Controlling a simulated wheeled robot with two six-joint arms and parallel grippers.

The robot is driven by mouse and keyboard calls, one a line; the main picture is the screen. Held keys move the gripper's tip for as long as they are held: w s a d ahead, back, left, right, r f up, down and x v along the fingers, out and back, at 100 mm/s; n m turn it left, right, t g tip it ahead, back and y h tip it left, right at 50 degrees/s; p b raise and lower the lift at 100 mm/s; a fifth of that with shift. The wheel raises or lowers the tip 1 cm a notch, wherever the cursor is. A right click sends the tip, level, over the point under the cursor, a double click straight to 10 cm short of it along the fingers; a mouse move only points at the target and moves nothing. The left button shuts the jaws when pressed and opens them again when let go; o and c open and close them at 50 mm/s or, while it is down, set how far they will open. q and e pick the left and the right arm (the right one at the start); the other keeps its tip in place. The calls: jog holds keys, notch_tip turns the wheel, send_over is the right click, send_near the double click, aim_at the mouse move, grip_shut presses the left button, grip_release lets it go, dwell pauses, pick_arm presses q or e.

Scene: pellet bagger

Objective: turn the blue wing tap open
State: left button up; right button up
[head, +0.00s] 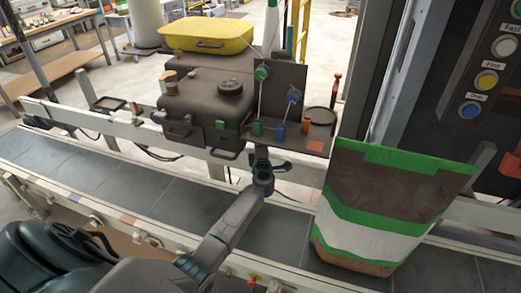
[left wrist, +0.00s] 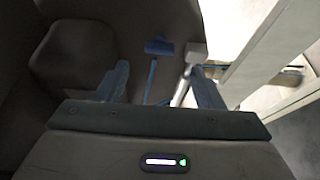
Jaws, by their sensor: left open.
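In the head view, a brown panel beside the bagger carries two blue parts: a round one (head: 293,96) higher up and a small upright one (head: 281,132) near its lower edge. I cannot tell from this view which is the wing tap. In the left wrist view, a blue T-shaped piece (left wrist: 158,47), apparently the wing tap, lies ahead between my finger lines, apart from them. My left gripper (head: 268,162) is below the panel's lower edge, open and empty; its spread fingers also show in the left wrist view (left wrist: 160,82). My right gripper is out of view.
A green round part (head: 261,73), a green upright part (head: 256,128) and an orange part (head: 305,126) sit close to the blue ones. A filled bag (head: 375,243) stands on the conveyor (head: 165,190) at right. A pale rail (head: 205,165) runs behind my gripper.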

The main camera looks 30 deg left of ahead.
pick_arm(q)
jog(key=shift+v, duration=1.7)
